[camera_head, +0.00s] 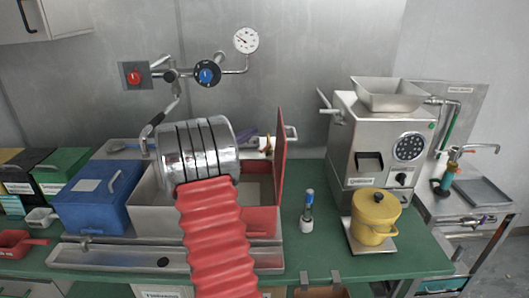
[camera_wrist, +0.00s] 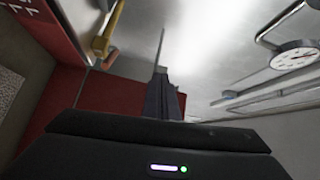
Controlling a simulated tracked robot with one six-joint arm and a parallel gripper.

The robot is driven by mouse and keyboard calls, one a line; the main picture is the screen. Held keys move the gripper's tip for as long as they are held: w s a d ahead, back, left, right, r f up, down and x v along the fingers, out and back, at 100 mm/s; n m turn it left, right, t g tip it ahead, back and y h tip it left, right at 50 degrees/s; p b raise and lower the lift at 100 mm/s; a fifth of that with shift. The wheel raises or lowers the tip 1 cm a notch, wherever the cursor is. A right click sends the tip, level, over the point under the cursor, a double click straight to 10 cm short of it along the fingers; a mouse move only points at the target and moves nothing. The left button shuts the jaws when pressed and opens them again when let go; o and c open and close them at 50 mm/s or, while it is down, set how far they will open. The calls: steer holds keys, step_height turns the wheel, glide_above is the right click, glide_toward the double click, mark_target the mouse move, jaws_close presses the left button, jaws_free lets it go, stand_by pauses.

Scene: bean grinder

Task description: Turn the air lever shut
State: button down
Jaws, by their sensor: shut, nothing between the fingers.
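I cannot tell for certain which part is the air lever. On the right of the head view, a thin pipe with a green hose (camera_head: 450,127) runs down beside the grinder (camera_head: 375,150). Below it stands a fitting with an orange and teal body (camera_head: 450,172). In the wrist view, a yellow bar (camera_wrist: 113,30) with a metal bracket is at the upper left, apart from my gripper. My gripper (camera_wrist: 163,88) is shut and empty, pointing up toward the grey wall. In the head view it is hidden behind my arm.
A dial gauge (camera_head: 245,40) and a blue knob (camera_head: 207,73) are on the wall pipes. A yellow pot (camera_head: 376,217) sits before the grinder. A blue box (camera_head: 97,198) is at left.

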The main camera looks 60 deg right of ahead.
mark_target(265, 148)
steer(key=s+a+f+n+t+y, duration=0.1)
steer(key=s+a+f+n+t, duration=0.4)
steer(key=n, duration=0.5)
steer(key=a+f+t, duration=0.1)
steer(key=a+t, duration=0.1)
steer(key=shift+s+f+t, duration=0.3)
steer(key=shift+s+f, duration=0.05)
steer(key=shift+d, duration=0.15)
steer(key=w+d+f, duration=0.1)
steer(key=d, duration=0.8)
steer(key=shift+d+f, duration=0.15)
steer(key=shift+d, duration=0.15)
steer(key=shift+w, duration=0.1)
